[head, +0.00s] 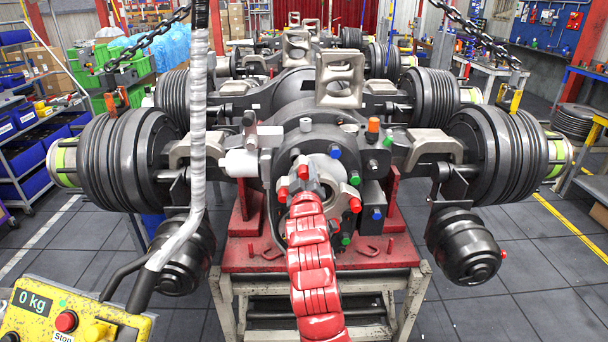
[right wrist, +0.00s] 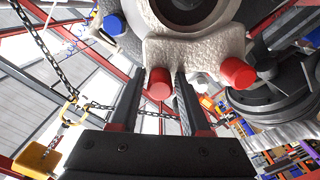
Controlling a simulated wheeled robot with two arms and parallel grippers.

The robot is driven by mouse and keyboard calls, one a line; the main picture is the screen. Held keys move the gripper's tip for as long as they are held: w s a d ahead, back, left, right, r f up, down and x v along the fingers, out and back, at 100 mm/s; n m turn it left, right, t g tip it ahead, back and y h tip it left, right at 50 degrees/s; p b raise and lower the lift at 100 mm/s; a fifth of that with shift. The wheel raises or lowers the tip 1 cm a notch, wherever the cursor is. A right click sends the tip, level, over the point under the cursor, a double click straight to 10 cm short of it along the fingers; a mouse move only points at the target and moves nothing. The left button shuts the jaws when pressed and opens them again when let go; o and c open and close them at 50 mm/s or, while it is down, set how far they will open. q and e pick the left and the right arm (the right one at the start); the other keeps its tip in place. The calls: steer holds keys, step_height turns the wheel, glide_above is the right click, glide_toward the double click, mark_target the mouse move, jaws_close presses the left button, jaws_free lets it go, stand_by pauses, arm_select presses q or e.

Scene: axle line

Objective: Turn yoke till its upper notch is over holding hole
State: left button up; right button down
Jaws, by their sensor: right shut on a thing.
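The yoke (head: 327,181) is a light metal flange on the front of the dark axle housing (head: 312,137). Red caps sit around it. My right gripper (head: 302,190) reaches up to its left side on a red arm and is shut on the yoke. The gripper hides part of the yoke. I cannot clearly make out the upper notch or the holding hole. My left gripper is not in view.
The axle rests on a red stand (head: 370,257) with a pale frame. Brake drums (head: 492,150) flank it, with dark canisters (head: 465,245) below. A hoist handle with a yellow control box (head: 70,315) hangs at left. Chains (head: 465,30) hang above.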

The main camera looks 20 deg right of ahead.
steer(key=shift+f, duration=0.2)
stand_by(0.6)
steer(key=shift+b, duration=0.3)
steer(key=d+m+b, duration=0.1)
steer(key=b, duration=0.1)
steer(key=m+b, duration=0.1)
steer(key=b, duration=0.1)
steer(key=d+r+m+b, duration=0.1)
steer(key=b, duration=0.2)
steer(key=shift+s+d+m, duration=0.3)
steer(key=shift+s+d, duration=0.05)
steer(key=shift+s, duration=0.05)
steer(key=c, duration=0.7)
jaws_free()
steer(key=shift+o, duration=0.6)
steer(key=shift+a, duration=0.1)
steer(key=shift+s, duration=0.1)
